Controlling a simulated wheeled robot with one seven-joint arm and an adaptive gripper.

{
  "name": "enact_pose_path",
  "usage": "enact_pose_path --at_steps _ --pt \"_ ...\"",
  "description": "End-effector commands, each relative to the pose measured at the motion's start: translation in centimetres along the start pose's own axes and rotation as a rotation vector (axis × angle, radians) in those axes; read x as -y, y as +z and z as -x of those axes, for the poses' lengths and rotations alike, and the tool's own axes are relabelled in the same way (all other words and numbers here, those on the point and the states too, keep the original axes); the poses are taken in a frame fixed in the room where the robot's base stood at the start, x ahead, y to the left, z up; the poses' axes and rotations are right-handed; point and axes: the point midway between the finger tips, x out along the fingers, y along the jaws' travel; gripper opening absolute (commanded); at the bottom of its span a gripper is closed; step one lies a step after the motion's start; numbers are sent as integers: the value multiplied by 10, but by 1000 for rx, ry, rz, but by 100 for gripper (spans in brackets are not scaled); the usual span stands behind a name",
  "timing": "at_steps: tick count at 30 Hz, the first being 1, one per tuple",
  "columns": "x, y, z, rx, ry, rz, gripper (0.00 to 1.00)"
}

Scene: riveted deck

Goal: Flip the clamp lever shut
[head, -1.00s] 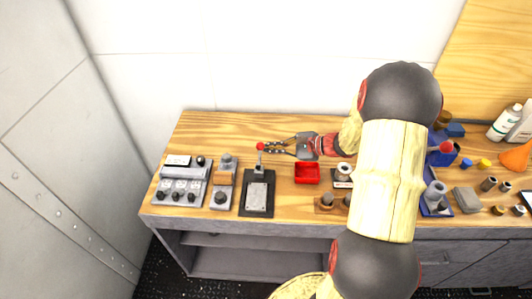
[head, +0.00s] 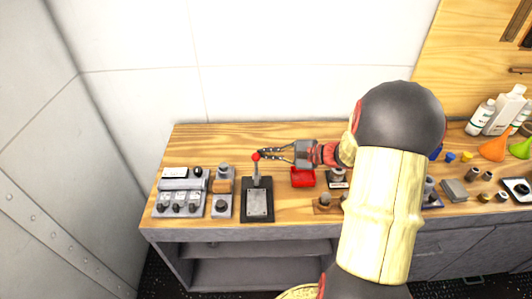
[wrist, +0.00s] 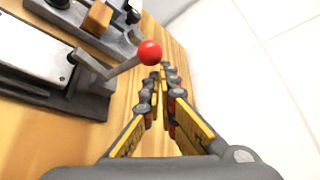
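The clamp (head: 257,203) is a black base with a light grey plate on the bench. Its lever (head: 256,173) stands roughly upright at the back of the plate and ends in a red ball knob (head: 256,156). In the wrist view the knob (wrist: 150,52) shows just past and left of my fingertips, with the lever (wrist: 122,69) running down left to the clamp. My gripper (head: 263,153) reaches in from the right, its tips beside the knob. In the wrist view its fingers (wrist: 163,75) are drawn together with nothing held. I cannot tell whether they touch the knob.
Left of the clamp are a grey block with an orange part (head: 222,187) and a grey panel with knobs (head: 180,195). A red bin (head: 303,178) sits to its right, below my gripper. Bottles and funnels stand far right. The bench behind the clamp is clear.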

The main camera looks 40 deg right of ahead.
Motion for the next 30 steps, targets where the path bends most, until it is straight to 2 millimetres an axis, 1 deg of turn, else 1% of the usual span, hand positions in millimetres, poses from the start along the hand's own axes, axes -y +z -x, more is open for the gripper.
enact_pose_path --at_steps 6,12,30 --pt "-4 10 6 1 -3 6 0" --pt "-8 16 9 1 -2 5 0" --pt "-10 18 10 1 -1 4 0"
